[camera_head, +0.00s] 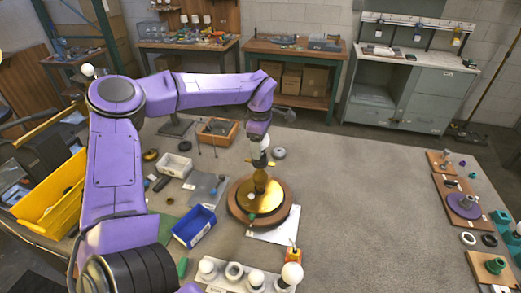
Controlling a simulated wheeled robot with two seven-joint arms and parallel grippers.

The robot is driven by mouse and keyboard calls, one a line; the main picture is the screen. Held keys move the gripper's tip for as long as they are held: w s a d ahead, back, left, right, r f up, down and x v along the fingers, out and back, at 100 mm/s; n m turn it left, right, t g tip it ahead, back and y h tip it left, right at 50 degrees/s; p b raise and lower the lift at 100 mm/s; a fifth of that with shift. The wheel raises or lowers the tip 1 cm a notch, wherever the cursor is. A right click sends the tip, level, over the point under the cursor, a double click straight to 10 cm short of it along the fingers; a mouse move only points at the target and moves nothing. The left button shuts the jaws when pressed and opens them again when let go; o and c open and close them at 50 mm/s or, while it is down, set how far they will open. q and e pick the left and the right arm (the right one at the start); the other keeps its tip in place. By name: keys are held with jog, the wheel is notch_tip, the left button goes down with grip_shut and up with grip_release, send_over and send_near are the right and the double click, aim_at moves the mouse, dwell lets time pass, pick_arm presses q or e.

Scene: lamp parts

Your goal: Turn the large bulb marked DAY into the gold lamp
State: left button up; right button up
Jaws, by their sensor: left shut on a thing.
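The gold lamp (255,196) stands on a round wooden base (234,207) near the middle of the table. My left gripper (262,146) is directly above the lamp, pointing down. It is shut on a white bulb (264,142), which is mostly hidden by the gripper. The DAY marking cannot be read at this size. The bulb is over the lamp's top; whether it touches the socket cannot be told. My right gripper is not in view.
Several white bulbs and rings stand in a holder (238,276) at the front. A blue bin (194,226), a white bin (175,165) and a yellow bin (48,200) lie left. Wooden boards with parts line the right edge. The table right of the lamp is clear.

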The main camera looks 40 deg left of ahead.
pick_arm(q)
jog(key=m, duration=0.3)
jog(key=shift+f, duration=0.1)
jog(key=shift+m, duration=0.5)
jog(key=o, duration=1)
jog(key=shift+w+a, duration=0.1)
notch_tip(320, 180, up, 10)
jog(key=b, duration=0.2)
jog(key=shift+f+b, duration=0.1)
jog(key=shift+b, duration=0.2)
jog(key=shift+r, duration=0.35)
